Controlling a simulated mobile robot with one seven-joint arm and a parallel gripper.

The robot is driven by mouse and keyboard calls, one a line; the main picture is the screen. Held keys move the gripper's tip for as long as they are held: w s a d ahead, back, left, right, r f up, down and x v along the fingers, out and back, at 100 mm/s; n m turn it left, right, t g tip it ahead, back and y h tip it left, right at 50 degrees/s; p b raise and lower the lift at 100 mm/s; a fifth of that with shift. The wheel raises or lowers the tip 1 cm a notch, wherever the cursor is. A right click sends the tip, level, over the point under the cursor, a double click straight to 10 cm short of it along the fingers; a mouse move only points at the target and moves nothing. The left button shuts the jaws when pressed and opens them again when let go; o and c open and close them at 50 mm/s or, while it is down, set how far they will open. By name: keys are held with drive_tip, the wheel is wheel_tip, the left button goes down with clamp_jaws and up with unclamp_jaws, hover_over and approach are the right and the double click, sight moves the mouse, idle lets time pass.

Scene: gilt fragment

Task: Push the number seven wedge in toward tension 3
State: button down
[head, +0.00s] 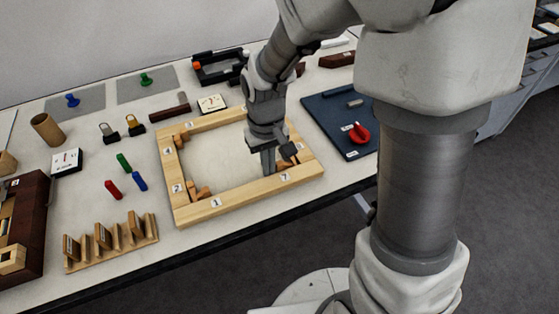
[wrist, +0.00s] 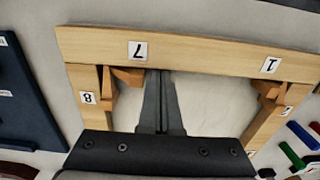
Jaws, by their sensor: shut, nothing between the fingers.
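A pale wooden frame (head: 235,200) with numbered labels lies on the table around a white panel. In the wrist view, the number 7 label (wrist: 138,50) is on the frame's far bar. Under it, in the corner toward label 8, an orange-brown wedge (wrist: 127,76) lies along that bar. My gripper (head: 268,172) is shut and empty, its fingers pointing down inside the frame near the 7 side. The arm and gripper largely hide this wedge in the head view.
More wedges sit in the other frame corners, including by label 2 (head: 202,192). A dark blue board (head: 325,125) with a red knob lies to the right. Coloured blocks (head: 125,163) and a slotted wooden rack (head: 110,245) stand to the left.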

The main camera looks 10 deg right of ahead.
drive_tip(key=shift+w+d, duration=0.25)
drive_tip(key=shift+d, duration=0.7)
idle(0.3)
drive_tip(key=shift+r, duration=0.1)
drive_tip(key=shift+s+a+r+p, duration=0.1)
drive_tip(key=shift+a+r+p, duration=0.05)
drive_tip(key=shift+r+p, duration=0.6)
drive_tip(key=shift+a+r+p, duration=0.2)
drive_tip(key=shift+r+p, duration=0.45)
drive_tip(key=shift+r, duration=0.2)
drive_tip(key=shift+s+a+r+p, duration=0.1)
drive_tip(key=shift+a+r+p, duration=0.05)
drive_tip(key=shift+r+p, duration=0.6)
drive_tip(key=shift+r, duration=0.2)
drive_tip(key=s+d+r+m+t+p, duration=0.1)
drive_tip(key=s+d+r, duration=0.3)
drive_tip(key=r, duration=0.6)
drive_tip(key=s+d+r+m+t+p, duration=0.1)
drive_tip(key=s+d+r+t, duration=0.3)
drive_tip(key=s+r, duration=0.4)
wheel_tip(320, 180, up, 3)
drive_tip(key=shift+s+d+f+m+t+p, duration=0.15)
drive_tip(key=shift+s+d+m+t+p, duration=0.25)
drive_tip(key=shift+m, duration=0.2)
drive_tip(key=shift+f, duration=0.1)
